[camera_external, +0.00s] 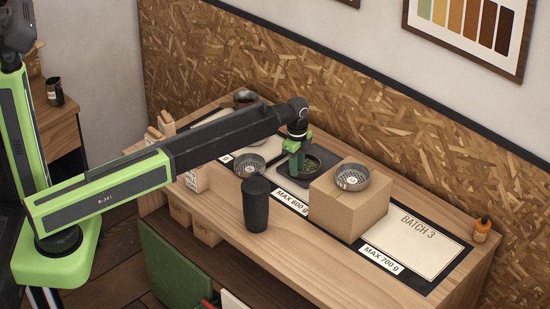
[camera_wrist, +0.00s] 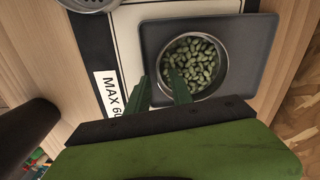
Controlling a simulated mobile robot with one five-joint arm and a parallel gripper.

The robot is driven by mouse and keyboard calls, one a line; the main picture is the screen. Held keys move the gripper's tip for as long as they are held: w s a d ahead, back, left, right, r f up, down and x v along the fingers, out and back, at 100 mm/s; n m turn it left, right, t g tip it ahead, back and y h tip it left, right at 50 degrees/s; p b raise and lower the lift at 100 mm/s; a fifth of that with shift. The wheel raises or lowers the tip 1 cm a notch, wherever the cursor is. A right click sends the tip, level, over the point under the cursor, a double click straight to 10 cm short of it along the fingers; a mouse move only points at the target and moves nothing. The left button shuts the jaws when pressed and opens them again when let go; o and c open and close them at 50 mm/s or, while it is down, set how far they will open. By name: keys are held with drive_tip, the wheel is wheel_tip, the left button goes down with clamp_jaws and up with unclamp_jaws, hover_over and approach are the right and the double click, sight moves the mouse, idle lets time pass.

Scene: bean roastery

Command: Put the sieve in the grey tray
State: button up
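A round grey perforated sieve (camera_external: 352,178) sits on top of a cardboard box. A second perforated metal dish (camera_external: 249,165) is on the counter left of the grey tray; its slotted edge shows in the wrist view (camera_wrist: 90,4). The flat dark grey tray (camera_wrist: 250,45) lies on a mat and holds a round metal dish of green beans (camera_wrist: 195,62), also seen in the external view (camera_external: 312,167). My gripper (camera_wrist: 157,75) is above the tray's near side, beside the bean dish.
The cardboard box (camera_external: 345,214) stands right of the tray. A black tumbler (camera_external: 255,205) stands in front, under my arm. "MAX 600 g" (camera_external: 290,202) and "MAX 700 g" (camera_external: 381,260) labels lie along the front. The Batch 3 mat (camera_external: 420,240) is bare. An orange bottle (camera_external: 481,230) stands far right.

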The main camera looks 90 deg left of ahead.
wheel_tip(320, 180, up, 11)
drive_tip(key=p, duration=1)
drive_tip(key=shift+s+d, duration=0.1)
drive_tip(key=shift+d, duration=0.1)
drive_tip(key=s+d+n, duration=0.1)
drive_tip(key=s+d, duration=0.1)
drive_tip(key=d, duration=1)
drive_tip(key=s+d+n, duration=0.1)
drive_tip(key=s+d, duration=0.1)
drive_tip(key=d, duration=1)
drive_tip(key=s+d+n, duration=0.2)
drive_tip(key=s+d, duration=0.5)
drive_tip(key=d, duration=0.6)
drive_tip(key=s+d+n, duration=0.3)
drive_tip(key=s+d, duration=0.4)
drive_tip(key=d, duration=0.6)
drive_tip(key=shift+s, duration=0.2)
drive_tip(key=shift+d, duration=0.1)
